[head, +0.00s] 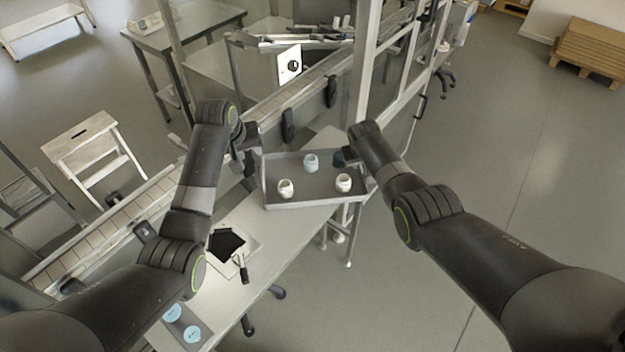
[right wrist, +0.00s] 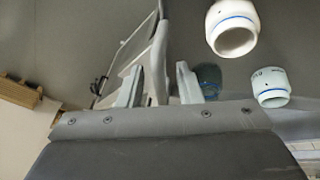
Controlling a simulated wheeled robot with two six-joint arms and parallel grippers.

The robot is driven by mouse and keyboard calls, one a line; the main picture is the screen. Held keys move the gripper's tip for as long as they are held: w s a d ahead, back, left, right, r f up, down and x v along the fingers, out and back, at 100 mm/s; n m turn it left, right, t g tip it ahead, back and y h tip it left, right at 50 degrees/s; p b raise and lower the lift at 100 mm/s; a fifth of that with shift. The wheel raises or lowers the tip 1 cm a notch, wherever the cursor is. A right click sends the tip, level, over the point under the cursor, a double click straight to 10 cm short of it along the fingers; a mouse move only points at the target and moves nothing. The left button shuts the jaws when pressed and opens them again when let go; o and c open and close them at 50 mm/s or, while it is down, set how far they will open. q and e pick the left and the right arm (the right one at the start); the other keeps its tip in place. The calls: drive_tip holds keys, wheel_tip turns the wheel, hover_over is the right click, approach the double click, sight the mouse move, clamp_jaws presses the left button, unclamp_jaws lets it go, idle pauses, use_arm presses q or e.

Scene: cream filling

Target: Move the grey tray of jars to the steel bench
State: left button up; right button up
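The grey tray (head: 313,203) is in the middle of the head view and carries three upright jars: a pale blue one (head: 311,163), a white one (head: 285,188) at the left and another white one (head: 344,183) at the right. In the right wrist view, two white jars with blue rings and a teal jar show. The steel bench (head: 283,238) lies below the tray, which overhangs its right edge; I cannot tell if they touch. My right gripper (head: 345,157) has its fingers (right wrist: 161,85) close together on the tray's right side. My left gripper (head: 253,150) is at its left side, fingertips hidden.
On the bench lie a pale board with a black patch (head: 227,243) and a dark-handled tool. A conveyor (head: 110,225) with posts runs behind. A wooden step stool (head: 85,140) stands at left. The floor at right is free.

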drive_tip(key=v, duration=1.2)
idle(0.3)
idle(0.5)
